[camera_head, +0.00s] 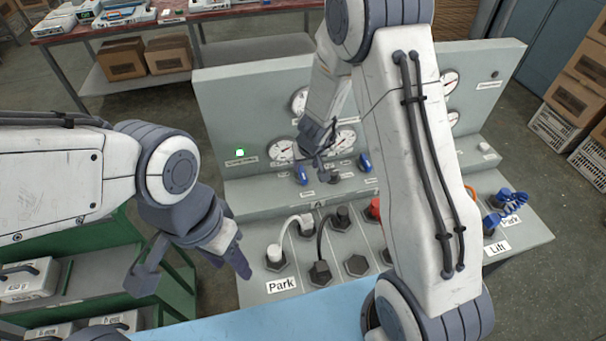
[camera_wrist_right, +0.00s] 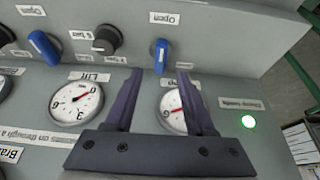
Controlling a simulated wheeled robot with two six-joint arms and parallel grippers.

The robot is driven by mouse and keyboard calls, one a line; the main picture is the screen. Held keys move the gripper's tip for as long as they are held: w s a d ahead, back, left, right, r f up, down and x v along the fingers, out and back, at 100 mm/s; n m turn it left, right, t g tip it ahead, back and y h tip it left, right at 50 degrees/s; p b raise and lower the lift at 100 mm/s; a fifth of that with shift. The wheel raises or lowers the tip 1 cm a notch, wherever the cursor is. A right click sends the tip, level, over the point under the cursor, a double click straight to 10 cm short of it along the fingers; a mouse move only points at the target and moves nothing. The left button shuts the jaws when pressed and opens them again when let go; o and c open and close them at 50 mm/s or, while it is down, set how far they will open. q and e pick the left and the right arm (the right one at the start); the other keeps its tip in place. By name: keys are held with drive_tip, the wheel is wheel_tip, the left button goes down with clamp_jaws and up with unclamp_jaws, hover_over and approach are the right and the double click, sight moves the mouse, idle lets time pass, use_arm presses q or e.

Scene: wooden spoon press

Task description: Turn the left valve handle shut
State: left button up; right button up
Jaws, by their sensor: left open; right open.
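The left valve handle (camera_head: 301,174) is a small blue lever on the grey panel's ledge. In the right wrist view it is the blue handle (camera_wrist_right: 161,57) beside an "Open" label, standing roughly upright in the picture. My right gripper (camera_head: 317,151) is just above and beside it. In the right wrist view its open fingers (camera_wrist_right: 158,76) point at this handle, with the tips near it and nothing visibly held. The second blue handle (camera_head: 364,162) is to the right; it also shows in the wrist view (camera_wrist_right: 44,47), tilted. My left gripper (camera_head: 194,270) is open and empty at the left.
Round gauges (camera_head: 343,139) line the panel behind the handles, and a green lamp (camera_head: 239,153) glows at left. A black knob (camera_wrist_right: 107,39) sits between the blue handles. Plugs and cables (camera_head: 320,245) stand on the lower ledge. My right arm hides part of the panel.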

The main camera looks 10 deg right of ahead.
sight(303, 174)
drive_tip(key=b+x, duration=0.2)
drive_tip(key=x, duration=0.5)
drive_tip(key=shift+b, duration=0.4)
clamp_jaws()
